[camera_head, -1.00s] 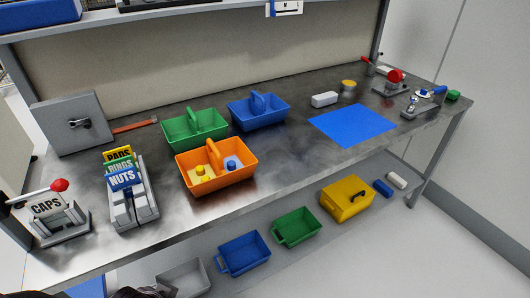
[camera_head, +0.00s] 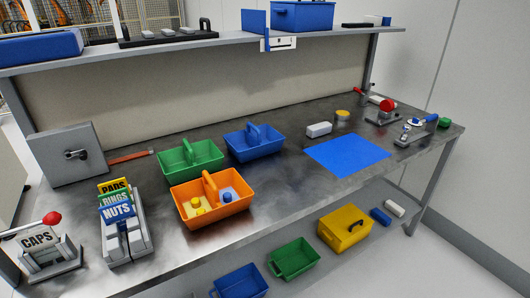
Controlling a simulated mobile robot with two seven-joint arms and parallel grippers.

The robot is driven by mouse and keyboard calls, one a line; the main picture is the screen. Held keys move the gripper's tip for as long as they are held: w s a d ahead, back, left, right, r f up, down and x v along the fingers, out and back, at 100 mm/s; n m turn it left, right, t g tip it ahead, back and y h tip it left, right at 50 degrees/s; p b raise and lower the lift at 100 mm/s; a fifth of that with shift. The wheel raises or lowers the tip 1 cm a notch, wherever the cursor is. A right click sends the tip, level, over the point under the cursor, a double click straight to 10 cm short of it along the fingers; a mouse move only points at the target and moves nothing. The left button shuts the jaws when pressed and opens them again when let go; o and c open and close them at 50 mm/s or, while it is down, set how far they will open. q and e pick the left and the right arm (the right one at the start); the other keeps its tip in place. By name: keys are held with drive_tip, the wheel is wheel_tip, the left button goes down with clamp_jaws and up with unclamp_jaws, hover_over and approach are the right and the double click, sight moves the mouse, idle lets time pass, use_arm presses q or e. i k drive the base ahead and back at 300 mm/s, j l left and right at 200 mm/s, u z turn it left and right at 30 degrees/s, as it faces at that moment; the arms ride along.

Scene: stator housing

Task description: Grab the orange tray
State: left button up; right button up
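The orange tray (camera_head: 215,217) sits on the metal workbench near its front edge, left of the middle. It has an orange handle (camera_head: 210,186) across its middle. Yellow parts lie in its left compartment and a blue part lies in its right compartment. The tray stands just in front of a green tray and a blue tray. Neither of my grippers shows in the head view.
The green tray (camera_head: 174,165) and blue tray (camera_head: 266,151) stand close behind. A NUTS, RINGS and PADS holder (camera_head: 125,240) and a CAPS lever fixture (camera_head: 50,262) stand left. A blue mat (camera_head: 350,154) lies right. A shelf (camera_head: 200,45) hangs above the bench.

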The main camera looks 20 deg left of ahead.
sight(210, 189)
drive_tip(key=i+u, duration=0.1)
drive_tip(key=u, duration=1.9)
drive_tip(key=i+l+u, duration=0.1)
drive_tip(key=i+l, duration=0.1)
drive_tip(key=l, duration=0.1)
